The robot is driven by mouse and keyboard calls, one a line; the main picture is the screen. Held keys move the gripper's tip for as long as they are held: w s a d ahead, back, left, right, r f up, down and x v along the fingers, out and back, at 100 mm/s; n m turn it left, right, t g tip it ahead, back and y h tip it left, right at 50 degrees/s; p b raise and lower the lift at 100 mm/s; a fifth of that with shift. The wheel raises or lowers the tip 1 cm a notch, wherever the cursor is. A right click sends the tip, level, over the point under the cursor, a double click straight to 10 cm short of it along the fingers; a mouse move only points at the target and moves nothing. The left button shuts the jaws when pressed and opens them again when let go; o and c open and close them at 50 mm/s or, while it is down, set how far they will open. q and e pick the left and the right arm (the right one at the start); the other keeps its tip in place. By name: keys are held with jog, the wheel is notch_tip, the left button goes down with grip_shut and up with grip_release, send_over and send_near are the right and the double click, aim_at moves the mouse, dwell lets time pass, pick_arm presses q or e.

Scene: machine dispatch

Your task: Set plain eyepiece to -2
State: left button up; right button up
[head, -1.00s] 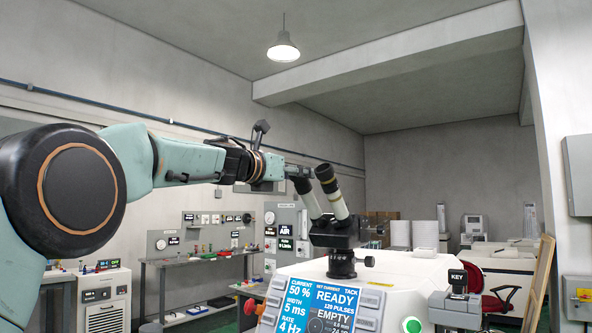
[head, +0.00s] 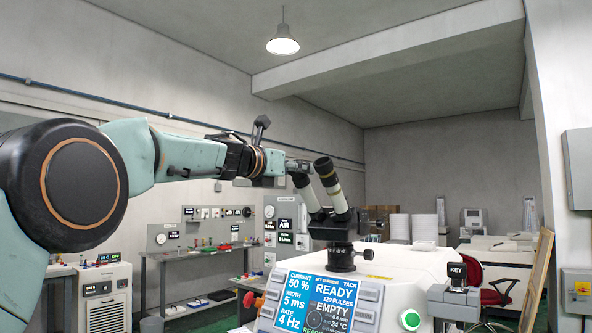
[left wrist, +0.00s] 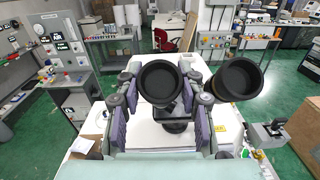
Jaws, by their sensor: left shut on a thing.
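A binocular microscope head with two eyepiece tubes stands on the white machine (head: 395,262). In the head view the right eyepiece (head: 324,168) has a black top and a pale band below it; the left eyepiece (head: 301,181) is partly hidden by my left gripper (head: 292,168). In the left wrist view the gripped eyepiece (left wrist: 170,82) sits between the pads of my left gripper (left wrist: 162,100), which is shut on it. The other eyepiece (left wrist: 237,79) is just outside the right finger. No scale marks are legible. My right gripper is not in view.
The machine's screen (head: 318,300) reads READY and EMPTY. A key switch (head: 457,272) and a green button (head: 410,320) are to its right. A workbench (head: 190,255) and gauge panels stand behind at left. A red chair (head: 497,290) is at right.

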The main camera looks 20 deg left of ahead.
pick_arm(q)
jog(key=shift+d+r+n+y, duration=0.1)
jog(key=shift+r+n+y, duration=0.2)
jog(key=shift+r+n, duration=0.15)
jog(key=shift+s+n+y, duration=0.1)
jog(key=shift+n+y, duration=0.15)
jog(key=shift+y, duration=0.05)
jog(key=shift+r+n+t+y+p, duration=0.1)
jog(key=shift+n+t+y+p, duration=0.3)
jog(key=shift+n+y+p, duration=0.5)
jog(key=n+y+p, duration=0.3)
jog(key=n+p, duration=0.1)
jog(key=p, duration=0.1)
jog(key=n+g+y+p, duration=0.1)
jog(key=n+y+p, duration=0.3)
jog(key=n+p, duration=0.1)
jog(key=shift+r+g, duration=0.2)
jog(key=shift+g, duration=0.1)
jog(key=shift+f+n+g+y+p, duration=0.1)
jog(key=shift+n+g+y+p, duration=0.3)
jog(key=shift+n+y, duration=0.4)
jog(key=shift+f+n+g+y, duration=0.1)
jog(key=shift+n+g+y, duration=0.35)
jog(key=shift+n, duration=0.65)
jog(key=shift+f+n+g, duration=0.15)
jog(key=shift+n+g, duration=0.15)
jog(key=shift+g, duration=0.05)
